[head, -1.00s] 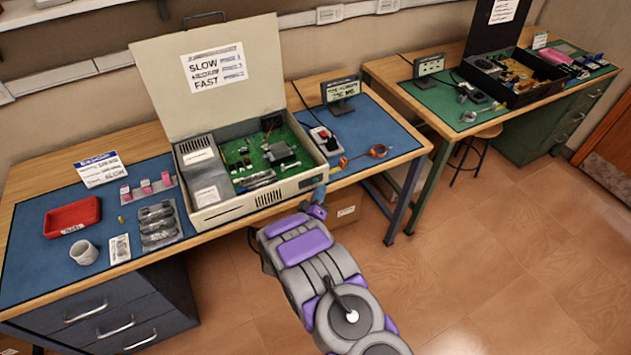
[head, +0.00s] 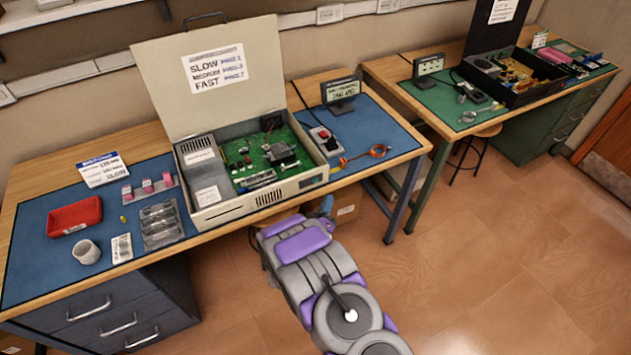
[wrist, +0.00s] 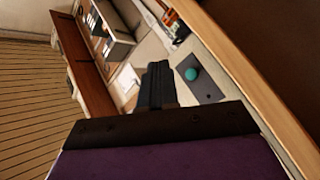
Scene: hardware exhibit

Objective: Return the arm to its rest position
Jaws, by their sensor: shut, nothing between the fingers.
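My purple and grey arm (head: 315,280) reaches up from the bottom of the head view, in front of the near workbench. The tip of my gripper shows only as a small bluish piece (head: 325,206) beyond the arm, below the bench's front edge; the rest of it is hidden. In the wrist view my gripper (wrist: 157,70) has its dark fingers together with nothing between them.
The near workbench (head: 25,290) holds an open computer case (head: 250,205), a red tray (head: 75,215), a cup (head: 86,251) and a small display (head: 341,90). A cardboard box (head: 345,209) sits underneath. A second bench (head: 385,80) stands right. Floor at lower right is clear.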

